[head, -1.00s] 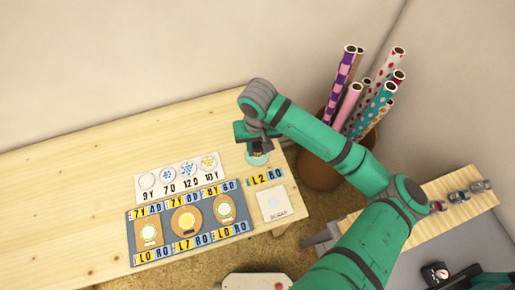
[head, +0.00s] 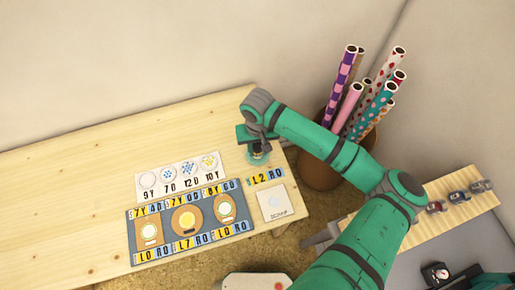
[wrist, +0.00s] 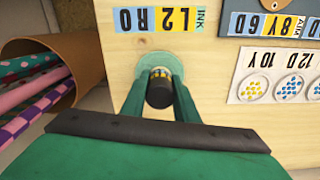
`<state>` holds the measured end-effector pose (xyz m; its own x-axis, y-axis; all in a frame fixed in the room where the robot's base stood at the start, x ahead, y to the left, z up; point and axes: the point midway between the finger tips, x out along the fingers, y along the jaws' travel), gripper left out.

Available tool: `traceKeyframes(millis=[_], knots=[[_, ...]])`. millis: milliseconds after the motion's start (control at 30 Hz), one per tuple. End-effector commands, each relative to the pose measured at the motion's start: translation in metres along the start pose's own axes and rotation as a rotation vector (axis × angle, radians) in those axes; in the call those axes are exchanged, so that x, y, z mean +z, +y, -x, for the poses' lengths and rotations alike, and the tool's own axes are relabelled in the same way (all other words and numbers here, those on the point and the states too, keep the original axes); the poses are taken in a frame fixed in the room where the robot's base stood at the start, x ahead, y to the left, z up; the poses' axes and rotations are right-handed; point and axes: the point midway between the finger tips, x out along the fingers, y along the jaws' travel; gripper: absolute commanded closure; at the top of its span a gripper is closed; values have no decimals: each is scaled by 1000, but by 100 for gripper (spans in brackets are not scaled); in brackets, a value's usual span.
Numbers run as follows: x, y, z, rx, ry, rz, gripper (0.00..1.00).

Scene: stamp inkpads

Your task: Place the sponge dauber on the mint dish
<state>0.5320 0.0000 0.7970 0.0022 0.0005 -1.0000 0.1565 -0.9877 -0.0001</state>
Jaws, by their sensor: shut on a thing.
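My gripper (head: 257,147) is over the right end of the wooden table. In the wrist view its two green fingers (wrist: 160,85) are closed on the sponge dauber (wrist: 159,92), which has a black top and a yellow-patterned band. The dauber is upright between the fingertips. The mint dish (wrist: 144,61), pale green and round, is directly beneath it and partly hidden by the dauber and fingers. Its edge also shows below the gripper in the head view (head: 258,161). I cannot tell whether the dauber's lower end touches the dish.
An "L2 R0" ink label (head: 266,176) and a white scrap card (head: 273,203) lie near the dish. A white card of round swatches (head: 145,192) and a blue mat (head: 136,231) with several pads lie left. A bin of rolls (head: 318,172) stands right of the table.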

Motion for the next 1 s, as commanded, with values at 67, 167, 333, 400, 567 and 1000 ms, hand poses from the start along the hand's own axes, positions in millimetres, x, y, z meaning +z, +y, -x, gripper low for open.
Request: traceKeyframes(millis=[67,167,333,400,567,1000], knots=[[0,0,-2,-1,-1,0,89],[0,0,-2,0,0,0,54],[0,0,-2,0,0,0,54],[0,0,-2,0,0,0,54],[0,0,4,0,1,0,54],[0,-1,84,-1,1,2,54]])
